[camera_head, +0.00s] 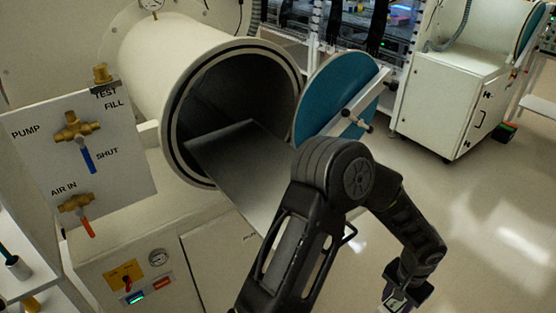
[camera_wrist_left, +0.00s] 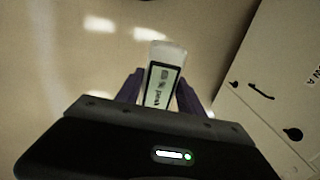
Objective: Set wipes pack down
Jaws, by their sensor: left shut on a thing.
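In the left wrist view, a small white wipes pack (camera_wrist_left: 168,54) with a dark-framed printed label sits between the two purple fingers of my left gripper (camera_wrist_left: 159,90). The gripper is shut on it. The pack is held over pale floor. In the head view, one black arm bends over to the right, and its gripper (camera_head: 394,298) is at the bottom edge with a small pale piece showing, partly cut off. A round antechamber (camera_head: 172,95) stands open at the left, with a bare metal tray (camera_head: 240,165) sliding out of its mouth. My right gripper is not in view.
The antechamber's blue round door (camera_head: 335,95) is swung open to the right. A valve panel (camera_head: 80,150) stands at the left. A white cabinet (camera_head: 455,100) is at the back right. The floor (camera_head: 480,230) at right is clear.

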